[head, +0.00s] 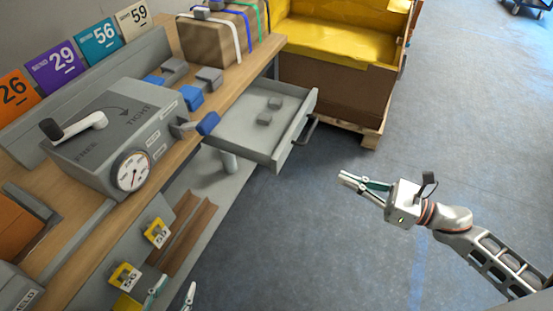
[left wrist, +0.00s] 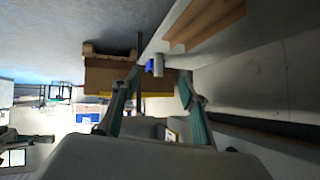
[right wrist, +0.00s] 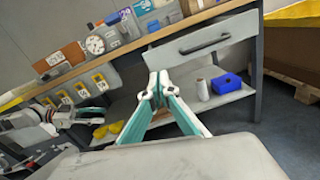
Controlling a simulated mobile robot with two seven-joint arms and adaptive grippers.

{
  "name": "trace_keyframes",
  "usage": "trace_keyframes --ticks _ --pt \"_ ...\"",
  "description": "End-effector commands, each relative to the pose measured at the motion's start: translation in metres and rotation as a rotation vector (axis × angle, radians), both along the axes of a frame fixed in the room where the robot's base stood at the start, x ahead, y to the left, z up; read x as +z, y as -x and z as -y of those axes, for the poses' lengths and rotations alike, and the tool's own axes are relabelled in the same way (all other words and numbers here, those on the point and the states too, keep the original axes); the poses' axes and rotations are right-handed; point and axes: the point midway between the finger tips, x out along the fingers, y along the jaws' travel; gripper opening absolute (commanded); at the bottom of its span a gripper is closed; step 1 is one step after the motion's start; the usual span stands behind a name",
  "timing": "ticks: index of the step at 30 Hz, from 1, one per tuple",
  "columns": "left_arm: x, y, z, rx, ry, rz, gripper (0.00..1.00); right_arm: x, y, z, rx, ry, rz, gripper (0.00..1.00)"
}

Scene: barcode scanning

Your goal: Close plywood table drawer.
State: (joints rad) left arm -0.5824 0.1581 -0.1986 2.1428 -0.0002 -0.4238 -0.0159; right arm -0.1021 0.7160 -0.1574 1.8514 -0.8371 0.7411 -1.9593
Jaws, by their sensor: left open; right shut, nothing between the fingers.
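In the right wrist view the drawer front (right wrist: 203,47) and handle (right wrist: 205,41) face me. My right gripper (head: 343,180) is shut and empty, out over the floor in front of the drawer, apart from the handle. My left gripper (head: 172,297) is open and empty at the bottom edge of the head view, low by the table's front; its fingers show in the left wrist view (left wrist: 155,90).
A grey box with a gauge (head: 131,170) and crank stands on the tabletop, near blue and grey clamps. A cardboard parcel (head: 212,40) sits behind. A yellow-lined crate on a pallet (head: 340,75) stands beyond the drawer.

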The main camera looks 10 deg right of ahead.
Motion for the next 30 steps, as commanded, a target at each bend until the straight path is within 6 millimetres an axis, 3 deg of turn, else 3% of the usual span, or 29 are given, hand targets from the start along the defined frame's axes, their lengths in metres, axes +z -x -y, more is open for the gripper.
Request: trace_keyframes --ticks 2,8,24,30 --pt "-0.01 0.005 -0.001 -0.003 -0.005 -0.015 0.44 -0.009 0.002 0.001 0.038 0.068 0.059 0.0" --pt "-0.005 0.004 -0.001 -0.004 -0.006 -0.009 0.44 -0.006 -0.002 -0.006 0.069 0.12 0.125 0.0" --pt "-0.006 0.006 0.003 0.008 0.006 -0.018 0.44 -0.004 -0.057 -0.087 0.065 0.116 0.125 0.0" --pt "-0.007 0.008 -0.001 0.012 0.0 -0.021 0.44 -0.005 -0.071 -0.107 0.065 0.116 0.122 0.0"
